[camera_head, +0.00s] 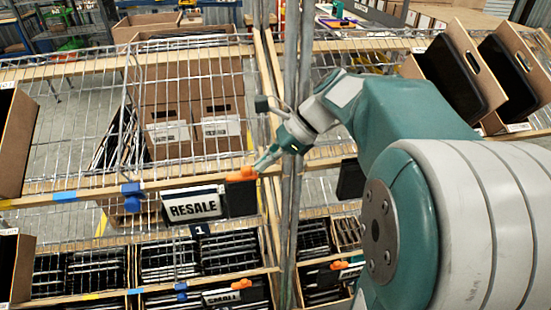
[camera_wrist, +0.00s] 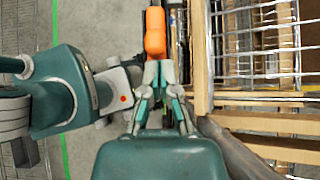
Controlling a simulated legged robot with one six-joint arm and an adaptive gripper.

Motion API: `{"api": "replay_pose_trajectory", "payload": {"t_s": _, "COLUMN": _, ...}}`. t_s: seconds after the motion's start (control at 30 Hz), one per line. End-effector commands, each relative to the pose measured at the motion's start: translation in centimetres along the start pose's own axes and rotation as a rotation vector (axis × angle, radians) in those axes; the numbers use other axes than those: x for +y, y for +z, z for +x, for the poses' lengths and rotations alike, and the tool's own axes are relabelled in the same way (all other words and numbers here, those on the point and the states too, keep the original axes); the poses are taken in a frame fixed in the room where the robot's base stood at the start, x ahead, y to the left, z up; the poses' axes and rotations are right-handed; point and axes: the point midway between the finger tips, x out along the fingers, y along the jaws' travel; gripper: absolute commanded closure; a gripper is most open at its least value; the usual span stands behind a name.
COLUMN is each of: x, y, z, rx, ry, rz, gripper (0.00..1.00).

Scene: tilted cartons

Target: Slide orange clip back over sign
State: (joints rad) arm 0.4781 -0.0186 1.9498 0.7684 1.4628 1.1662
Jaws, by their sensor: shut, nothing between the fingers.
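The orange clip (camera_head: 242,174) sits on the front wooden rail of the upper shelf, above the right part of the sign. The sign (camera_head: 192,205) is a dark board with a white RESALE label, hanging below the rail. My gripper (camera_head: 263,163) is shut and empty, its tips right beside the clip's right end. In the wrist view the clip (camera_wrist: 155,32) lies just ahead of my gripper (camera_wrist: 160,65), at the edge of the wooden rail. I cannot tell whether the fingertips touch the clip. The sign is mostly hidden in the wrist view.
A blue clip (camera_head: 132,195) sits on the same rail to the left. Metal posts (camera_head: 291,110) stand just right of my gripper. Cardboard cartons (camera_head: 193,110) stand behind the wire mesh. Lower shelves hold dark items and another sign (camera_head: 222,297) with orange and blue clips.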

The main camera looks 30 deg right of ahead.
Motion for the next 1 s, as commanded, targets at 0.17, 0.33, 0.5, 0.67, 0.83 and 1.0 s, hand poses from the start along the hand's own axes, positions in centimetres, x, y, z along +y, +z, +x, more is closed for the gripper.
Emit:
{"api": "replay_pose_trajectory", "payload": {"t_s": 0.17, "x": 0.0, "y": 0.0, "z": 0.0, "rx": 0.000, "ry": 0.000, "rz": 0.000, "gripper": 1.00}}
{"api": "replay_pose_trajectory", "payload": {"t_s": 0.33, "x": 0.0, "y": 0.3, "z": 0.3, "rx": 0.000, "ry": 0.002, "rz": -0.002, "gripper": 1.00}}
{"api": "replay_pose_trajectory", "payload": {"t_s": 0.5, "x": 0.0, "y": 2.0, "z": 2.1, "rx": 0.001, "ry": 0.004, "rz": -0.004, "gripper": 1.00}}
{"api": "replay_pose_trajectory", "payload": {"t_s": 0.67, "x": 0.0, "y": 3.1, "z": 3.2, "rx": 0.000, "ry": 0.003, "rz": -0.002, "gripper": 1.00}}
{"api": "replay_pose_trajectory", "payload": {"t_s": 0.83, "x": 0.0, "y": 3.3, "z": 3.3, "rx": -0.001, "ry": 0.001, "rz": 0.000, "gripper": 1.00}}
{"api": "replay_pose_trajectory", "payload": {"t_s": 1.0, "x": 0.0, "y": 3.3, "z": 3.3, "rx": -0.001, "ry": 0.001, "rz": 0.000, "gripper": 1.00}}
